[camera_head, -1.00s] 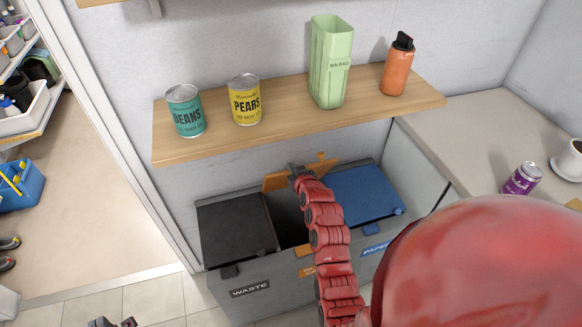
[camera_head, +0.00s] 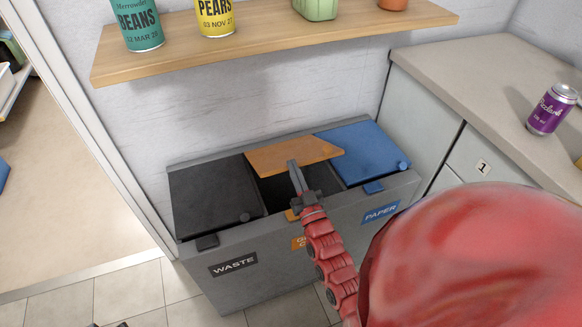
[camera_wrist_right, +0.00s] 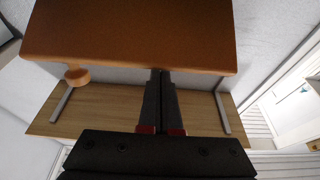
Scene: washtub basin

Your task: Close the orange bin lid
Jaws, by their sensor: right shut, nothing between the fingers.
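The orange lid (camera_head: 292,153) of the middle bin is partly open, tilted with its front edge raised above the dark compartment opening (camera_head: 285,187). In the right wrist view the lid (camera_wrist_right: 130,35) fills the top, with its round knob (camera_wrist_right: 77,75) at the left. My right gripper (camera_head: 293,166) is shut and empty. Its fingertips are at the lid's front edge in the head view; I cannot tell whether they touch it. They also show in the right wrist view (camera_wrist_right: 161,72). Only small dark bits, possibly my left gripper, show at the bottom left edge.
The black waste lid (camera_head: 215,195) and blue paper lid (camera_head: 362,150) are closed on either side. A wooden shelf (camera_head: 270,40) with cans hangs above the bins. A counter (camera_head: 470,75) with a purple can (camera_head: 551,108) stands at the right.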

